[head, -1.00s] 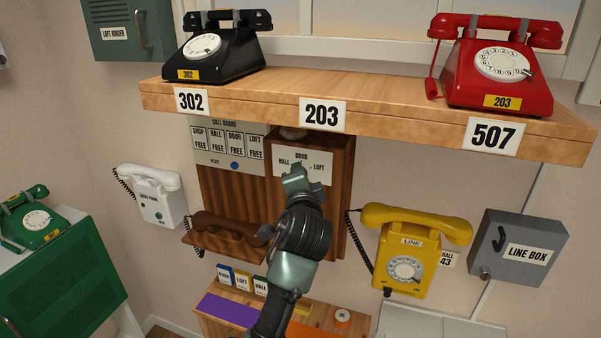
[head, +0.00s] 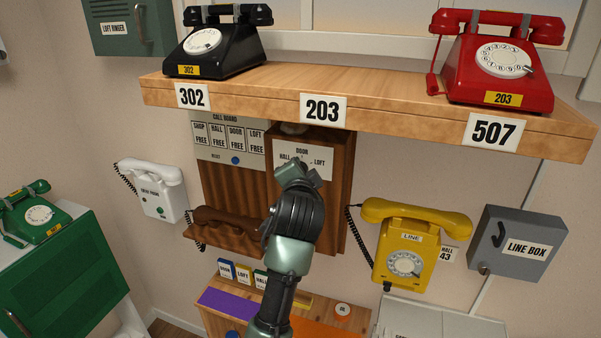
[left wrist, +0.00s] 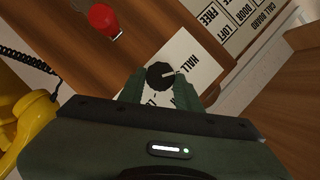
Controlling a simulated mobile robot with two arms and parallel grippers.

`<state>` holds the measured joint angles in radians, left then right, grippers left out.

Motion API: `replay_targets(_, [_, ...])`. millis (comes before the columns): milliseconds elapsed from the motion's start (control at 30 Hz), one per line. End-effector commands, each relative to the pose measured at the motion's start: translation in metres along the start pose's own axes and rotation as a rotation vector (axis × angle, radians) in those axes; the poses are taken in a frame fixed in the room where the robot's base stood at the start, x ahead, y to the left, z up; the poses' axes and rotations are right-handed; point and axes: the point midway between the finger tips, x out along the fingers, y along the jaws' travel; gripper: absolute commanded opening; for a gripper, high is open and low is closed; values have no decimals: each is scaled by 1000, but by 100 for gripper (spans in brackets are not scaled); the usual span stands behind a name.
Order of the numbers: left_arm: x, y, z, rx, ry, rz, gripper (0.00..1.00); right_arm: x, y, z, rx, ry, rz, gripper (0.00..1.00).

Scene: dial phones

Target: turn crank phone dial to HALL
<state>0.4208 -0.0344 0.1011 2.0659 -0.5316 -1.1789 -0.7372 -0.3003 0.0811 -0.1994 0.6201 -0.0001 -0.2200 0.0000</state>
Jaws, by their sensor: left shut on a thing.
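The crank phone (head: 338,195) is a brown wooden wall box under the shelf. Its white dial plate (head: 322,155) reads DOOR at the top, HALL at the left and LOFT at the right. My left gripper (head: 298,170) is at this plate and hides the knob in the head view. In the left wrist view, its green fingers (left wrist: 160,82) are shut on the black dial knob (left wrist: 160,75). The knob's white pointer line points right and slightly up, seemingly between HALL and DOOR. My right gripper is not in view.
A brown handset (head: 228,221) lies on a ledge left of my arm. The yellow phone (head: 405,250) hangs close at the right. The shelf (head: 400,112) juts out above.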

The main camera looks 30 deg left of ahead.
Motion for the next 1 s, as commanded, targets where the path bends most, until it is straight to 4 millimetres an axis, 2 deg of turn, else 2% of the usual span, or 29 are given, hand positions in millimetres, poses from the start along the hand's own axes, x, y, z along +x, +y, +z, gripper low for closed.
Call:
replay_targets(33, [0, 1, 1, -1, -2, 3, 0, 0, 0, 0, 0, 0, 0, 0])
replay_targets(67, [0, 1, 1, -1, -2, 3, 42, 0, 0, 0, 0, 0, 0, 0])
replay_targets(100, [0, 1, 1, -1, -2, 3, 53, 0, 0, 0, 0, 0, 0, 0])
replay_targets(133, [0, 1, 1, -1, -2, 3, 55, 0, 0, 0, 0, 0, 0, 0])
replay_targets(500, [-5, 2, 1, -1, 0, 1, 55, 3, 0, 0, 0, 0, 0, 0])
replay_targets(800, [-52, 3, 2, -3, 2, 1, 55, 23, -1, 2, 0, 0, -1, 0])
replay_targets(1000, [-74, 2, 1, -1, 0, 1, 55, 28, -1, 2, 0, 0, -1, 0])
